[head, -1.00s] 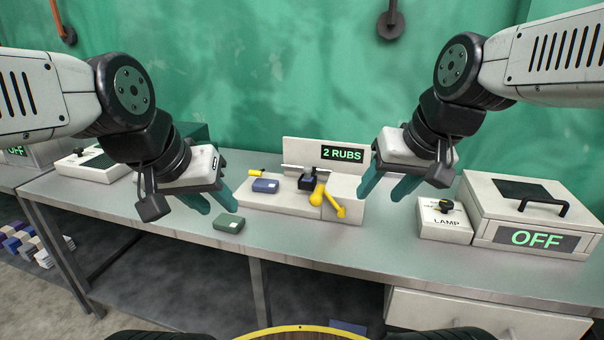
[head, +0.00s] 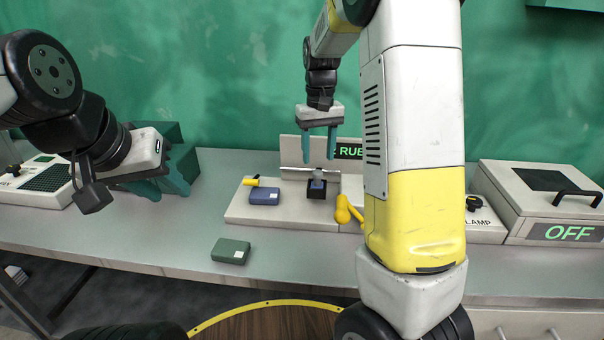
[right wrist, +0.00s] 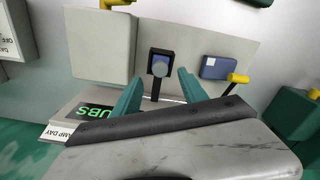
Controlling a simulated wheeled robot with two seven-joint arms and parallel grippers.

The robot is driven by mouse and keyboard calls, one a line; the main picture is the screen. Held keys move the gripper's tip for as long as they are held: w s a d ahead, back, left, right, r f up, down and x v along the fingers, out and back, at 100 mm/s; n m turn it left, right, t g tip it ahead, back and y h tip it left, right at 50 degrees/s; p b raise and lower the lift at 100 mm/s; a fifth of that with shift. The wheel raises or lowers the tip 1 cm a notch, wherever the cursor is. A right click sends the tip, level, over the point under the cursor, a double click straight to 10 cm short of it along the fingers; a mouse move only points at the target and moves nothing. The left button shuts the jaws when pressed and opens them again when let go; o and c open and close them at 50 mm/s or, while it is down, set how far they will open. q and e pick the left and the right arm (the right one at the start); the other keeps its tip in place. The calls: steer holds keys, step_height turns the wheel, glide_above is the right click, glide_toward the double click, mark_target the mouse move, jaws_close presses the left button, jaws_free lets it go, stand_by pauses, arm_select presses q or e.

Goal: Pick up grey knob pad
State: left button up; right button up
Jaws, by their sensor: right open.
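A small pad with a round grey knob (right wrist: 160,66) sits in a black square holder on the pale bench fixture; it also shows in the head view (head: 318,184), small, with its grey top visible. My right gripper (head: 319,158) is open and empty, its fingers pointing down above and behind the pad. In the right wrist view the two green fingers (right wrist: 160,82) stand apart on either side of the line to the knob, not touching it. My left gripper (head: 172,188) is open and empty over the left of the bench.
A blue block (head: 264,196) and yellow handle (head: 344,212) are on the fixture (head: 236,212). A green block (head: 230,251) lies on the bench in front. My right arm hides part of the sign and bench. An OFF box (head: 540,205) stands at the right.

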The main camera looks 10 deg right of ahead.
mark_target(318, 171)
step_height(318, 171, down, 7)
steer(key=shift+r, duration=0.2)
steer(key=shift+c, duration=0.2)
jaws_close()
